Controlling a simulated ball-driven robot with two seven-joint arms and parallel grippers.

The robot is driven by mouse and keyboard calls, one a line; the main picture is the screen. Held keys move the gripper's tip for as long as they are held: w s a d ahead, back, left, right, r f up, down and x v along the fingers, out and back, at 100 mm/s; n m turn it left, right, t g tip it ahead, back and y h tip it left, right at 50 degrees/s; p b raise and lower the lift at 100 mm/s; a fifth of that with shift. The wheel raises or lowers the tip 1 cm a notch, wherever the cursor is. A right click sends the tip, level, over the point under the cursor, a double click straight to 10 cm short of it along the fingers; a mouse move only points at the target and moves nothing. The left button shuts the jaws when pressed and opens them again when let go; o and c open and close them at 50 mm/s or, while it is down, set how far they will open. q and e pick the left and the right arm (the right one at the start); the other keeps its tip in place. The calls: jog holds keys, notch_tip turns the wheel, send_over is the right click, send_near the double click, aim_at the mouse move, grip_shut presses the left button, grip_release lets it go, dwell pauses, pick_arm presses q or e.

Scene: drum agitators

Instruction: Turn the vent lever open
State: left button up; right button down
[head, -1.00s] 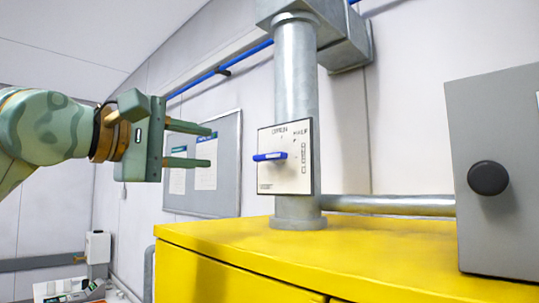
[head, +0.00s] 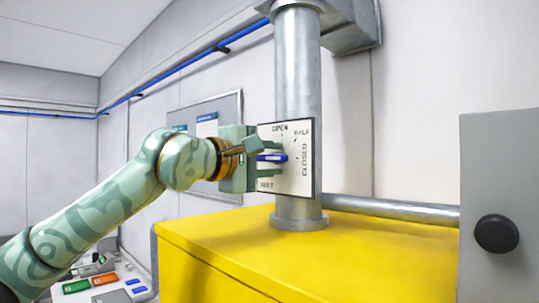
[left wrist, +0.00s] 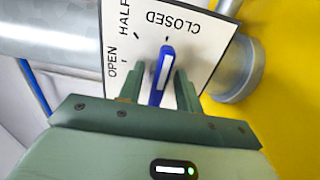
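The vent lever (head: 272,157) is a blue bar on a white plate (head: 302,183) marked OPEN, HALF and CLOSED, fixed to a grey vertical pipe. In the left wrist view the lever (left wrist: 162,76) points at the mark by CLOSED. My left gripper (head: 278,158) is at the plate, with one finger above and one below the lever. In the left wrist view my left gripper (left wrist: 158,76) is open around the lever. A gap shows on one side; on the other the finger is close, and contact cannot be told. My right gripper is not in view.
A yellow cabinet (head: 330,245) stands below the pipe (head: 298,80). A grey box with a black knob (head: 497,233) is at the right. A notice board (head: 215,115) hangs behind my left gripper. A bench with small coloured items (head: 105,280) is at the lower left.

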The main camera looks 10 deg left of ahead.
pick_arm(q)
jog(key=shift+s, duration=0.15)
grip_shut()
